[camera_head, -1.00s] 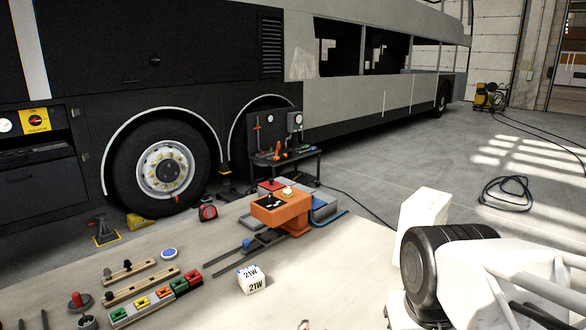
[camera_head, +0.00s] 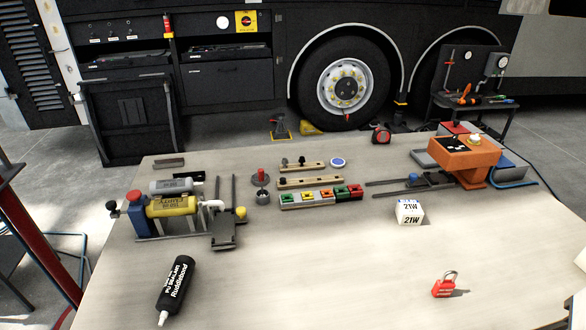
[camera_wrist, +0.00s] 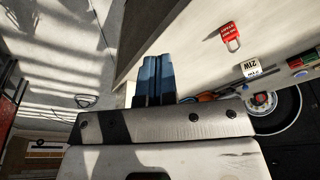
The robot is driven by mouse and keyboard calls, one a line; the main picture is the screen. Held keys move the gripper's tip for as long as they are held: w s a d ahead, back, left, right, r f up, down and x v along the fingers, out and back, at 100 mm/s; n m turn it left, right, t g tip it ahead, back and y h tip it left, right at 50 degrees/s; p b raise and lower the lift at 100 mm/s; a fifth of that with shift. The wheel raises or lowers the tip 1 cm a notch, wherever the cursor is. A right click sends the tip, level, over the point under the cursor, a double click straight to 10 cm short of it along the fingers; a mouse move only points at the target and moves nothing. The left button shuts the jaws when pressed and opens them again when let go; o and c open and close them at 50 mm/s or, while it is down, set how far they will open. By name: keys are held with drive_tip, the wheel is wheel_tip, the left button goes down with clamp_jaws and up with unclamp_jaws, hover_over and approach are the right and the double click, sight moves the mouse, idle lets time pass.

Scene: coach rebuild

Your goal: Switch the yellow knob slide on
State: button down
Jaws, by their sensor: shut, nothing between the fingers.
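The yellow knob slide shows in the head view, left of the table's middle. Its yellow knob (camera_head: 240,213) sits beside a dark plate (camera_head: 224,232) at the near end of two dark rails (camera_head: 234,190) that run away from me. A yellow cylinder unit stands just left of it. My gripper (camera_wrist: 154,62) shows only in the wrist view, its blue fingers together and empty, beyond the table's edge. The slide is not visible in the wrist view, so the gripper is well apart from it.
A similar slide with a blue knob (camera_head: 413,178) lies right of centre. A white 21W box (camera_head: 410,211), red padlock (camera_head: 444,285), black tube (camera_head: 175,288), coloured block strip (camera_head: 320,197) and orange machine (camera_head: 465,158) share the table (camera_head: 320,265). The front middle is mostly clear.

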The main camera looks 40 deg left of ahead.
drive_tip(key=w+a+r+n+g, duration=0.1)
drive_tip(key=w+a+r+n, duration=0.2)
drive_tip(key=w+a, duration=0.8)
drive_tip(key=w+a+r+n+g, duration=0.25)
drive_tip(key=w+a, duration=0.55)
drive_tip(key=a, duration=0.6)
drive_tip(key=w+a+f+n+h, duration=0.1)
drive_tip(key=a+f+n, duration=0.15)
drive_tip(key=a, duration=1.35)
drive_tip(key=w+a+f+n+h, duration=0.1)
drive_tip(key=a+f+n, duration=0.15)
drive_tip(key=a, duration=1.45)
drive_tip(key=s+a+f+n, duration=0.1)
drive_tip(key=s+a+f, duration=0.1)
drive_tip(key=a, duration=0.4)
drive_tip(key=s+a+f+n+h, duration=0.1)
drive_tip(key=s+a+f, duration=0.1)
drive_tip(key=s+a, duration=0.2)
drive_tip(key=s+a+f+n+h, duration=0.1)
drive_tip(key=s+a+f, duration=0.2)
drive_tip(key=a, duration=0.7)
drive_tip(key=shift+s+a+n, duration=0.2)
drive_tip(key=shift+s+n, duration=0.05)
drive_tip(key=shift+n, duration=0.1)
drive_tip(key=shift+d+f+g, duration=0.1)
drive_tip(key=shift+g, duration=0.15)
